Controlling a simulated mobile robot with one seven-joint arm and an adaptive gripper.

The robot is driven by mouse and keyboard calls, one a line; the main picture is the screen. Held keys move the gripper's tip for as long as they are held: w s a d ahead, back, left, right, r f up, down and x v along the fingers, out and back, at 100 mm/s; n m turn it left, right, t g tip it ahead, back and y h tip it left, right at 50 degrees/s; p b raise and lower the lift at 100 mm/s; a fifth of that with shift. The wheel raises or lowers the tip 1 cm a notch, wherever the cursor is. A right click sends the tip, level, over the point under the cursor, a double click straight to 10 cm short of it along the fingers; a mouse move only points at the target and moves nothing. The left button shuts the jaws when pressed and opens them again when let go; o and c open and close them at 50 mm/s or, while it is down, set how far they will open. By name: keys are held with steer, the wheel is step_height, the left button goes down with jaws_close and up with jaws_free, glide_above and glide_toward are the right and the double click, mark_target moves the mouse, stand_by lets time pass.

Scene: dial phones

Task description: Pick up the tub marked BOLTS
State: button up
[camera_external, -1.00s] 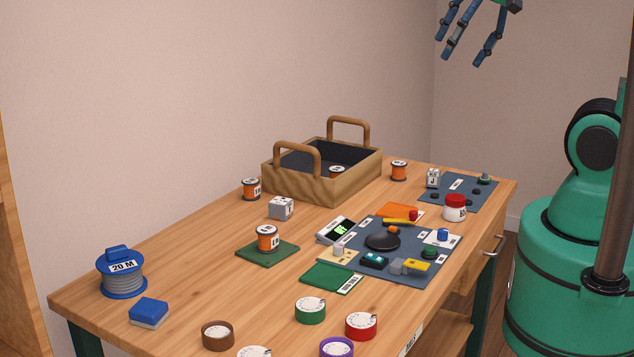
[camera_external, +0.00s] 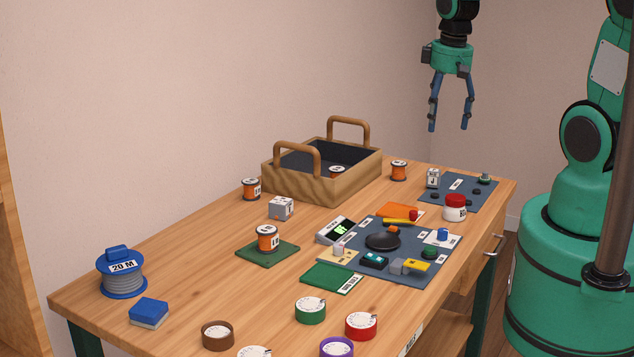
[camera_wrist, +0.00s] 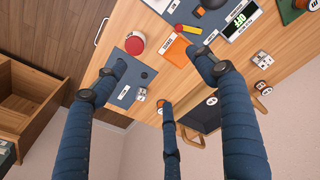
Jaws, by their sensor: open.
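A small white tub with a red lid (camera_external: 455,207) stands on the workbench near its right edge, its label only partly readable, starting with "B". In the wrist view the red lid (camera_wrist: 135,44) shows from above, left of the upper middle. My gripper (camera_external: 450,128) is open and empty, pointing down, high above the far right end of the bench. In the wrist view its blue fingers (camera_wrist: 165,85) are spread apart, with the tub beyond them and apart from them.
A blue-grey mat with small parts (camera_external: 411,272) lies left of and in front of the tub; another mat (camera_external: 460,194) lies behind it. Bare wood shows at middle left.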

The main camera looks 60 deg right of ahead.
steer(key=g, duration=0.1)
glide_above(456, 197)
step_height(456, 197, down, 10)
steer(key=shift+d+m+y, duration=0.1)
steer(key=shift+m+y, duration=0.2)
steer(key=shift+f, duration=0.2)
steer(key=shift+f+b, duration=0.6)
steer(key=shift+f, duration=3.55)
steer(key=shift+f, duration=0.1)
steer(key=shift+f+b, duration=0.65)
steer(key=shift+f, duration=1.85)
steer(key=c, duration=1.3)
